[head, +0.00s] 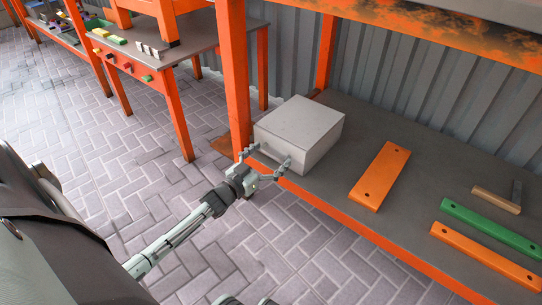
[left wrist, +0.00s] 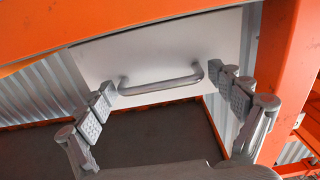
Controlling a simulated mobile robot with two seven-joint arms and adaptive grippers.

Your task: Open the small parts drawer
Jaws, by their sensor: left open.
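The small parts drawer (head: 305,122) is a pale grey box on the lower shelf of an orange-framed bench, and its front appears flush and shut. Its silver bar handle (left wrist: 165,86) runs across the white front in the left wrist view. My left gripper (head: 264,162) is in front of the drawer's front face, with its fingers spread wide. In the left wrist view its fingers (left wrist: 167,84) stand to either side of the handle, around its two ends. They hold nothing, and I cannot tell whether they touch the front. My right gripper does not show clearly.
An orange post (head: 234,75) rises just left of the drawer. An orange plank (head: 381,176), a green plank (head: 480,222) and another orange plank (head: 486,254) lie to the right on the shelf (head: 345,115). The brick floor before the drawer is clear.

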